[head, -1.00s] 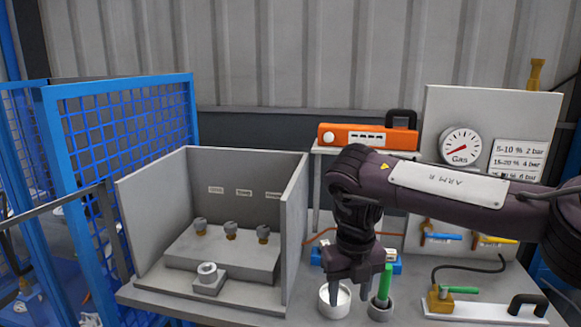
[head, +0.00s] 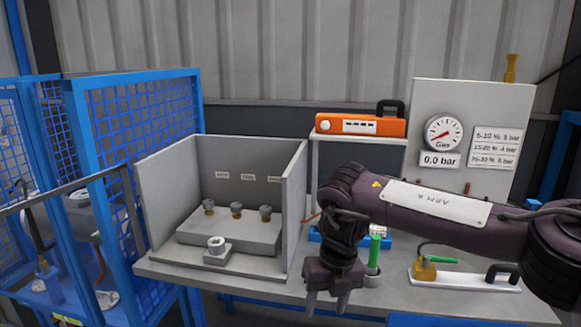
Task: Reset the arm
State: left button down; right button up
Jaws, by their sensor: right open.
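My right arm (head: 440,205), a dark purple arm with a white plate, reaches in from the right across the bench. My right gripper (head: 326,304) points down at the bench's front edge, just left of the grey cup with the green-handled tool (head: 374,250). Its two fingers are apart, with nothing seen between them. The arm hides part of the bench's middle and back. My left gripper is not in the view.
A grey open-fronted box (head: 160,205) with several small knobs stands on the left of the bench. An orange device (head: 361,125) sits on a shelf. A gauge panel (head: 430,95) stands at the back right. Blue mesh fencing (head: 140,120) is at the left.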

jog(key=a+f+m+y, duration=0.7)
jog(key=a+f+y, duration=0.2)
jog(key=a+f, duration=0.7)
jog(key=s+d+f+m+t, duration=0.1)
jog(key=d+f+m+t, duration=0.15)
jog(key=f+m, duration=0.45)
jog(key=d+f+m+t, duration=0.1)
jog(key=f+m+t, duration=0.3)
jog(key=f, duration=0.5)
jog(key=s+d+f+m+g+h, duration=0.1)
jog(key=s+d+f+m+h, duration=0.2)
jog(key=s+d+f+m, duration=0.55)
jog(key=s+d+f+m+h, duration=0.3)
jog(key=s+d+f, duration=0.3)
jog(key=s+f, duration=0.5)
jog(key=s+d+f+m+g+h, duration=0.1)
jog(key=s+d+f+m, duration=0.1)
jog(key=s, duration=0.6)
jog(key=s+d+f+m+g+h, duration=0.2)
jog(key=s+d+f, duration=0.3)
jog(key=s+d, duration=0.2)
jog(key=s+d+f+m+g+h, duration=0.1)
jog(key=s+d+f, duration=0.3)
jog(key=s, duration=0.7)
jog(key=shift+d+m, duration=0.4)
jog(key=shift+m, duration=0.15)
